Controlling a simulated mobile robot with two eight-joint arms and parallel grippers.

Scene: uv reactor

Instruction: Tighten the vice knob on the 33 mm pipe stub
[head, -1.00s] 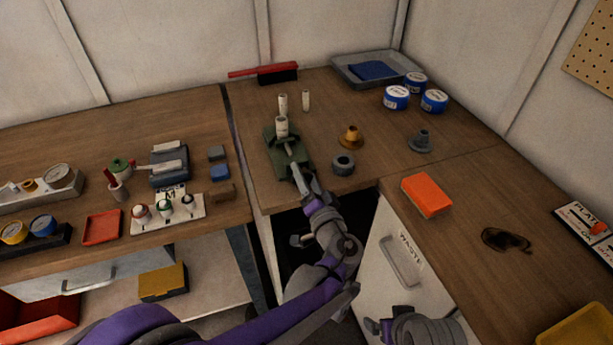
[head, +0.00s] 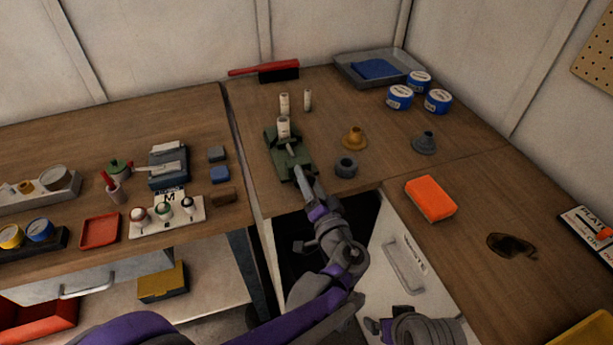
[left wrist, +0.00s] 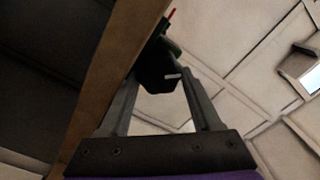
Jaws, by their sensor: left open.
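The green vice (head: 280,158) stands near the front edge of the back bench. An upright pale pipe stub (head: 283,126) is in it; its size cannot be read. My left gripper (head: 300,177) is at the vice's front end, coming from below. In the left wrist view its two fingers are open, with the dark vice knob (left wrist: 157,68) between their far ends. The knob has a white mark, and green vice body shows behind it. Whether the fingers touch the knob cannot be told. In the head view my gripper hides the knob.
Two more pale stubs (head: 284,103) (head: 308,99) stand behind the vice. A dark ring (head: 346,166) and a brass flanged part (head: 354,138) are to its right. The bench edge (left wrist: 112,70) runs close beside my left fingers. An orange block (head: 430,198) lies on the right bench.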

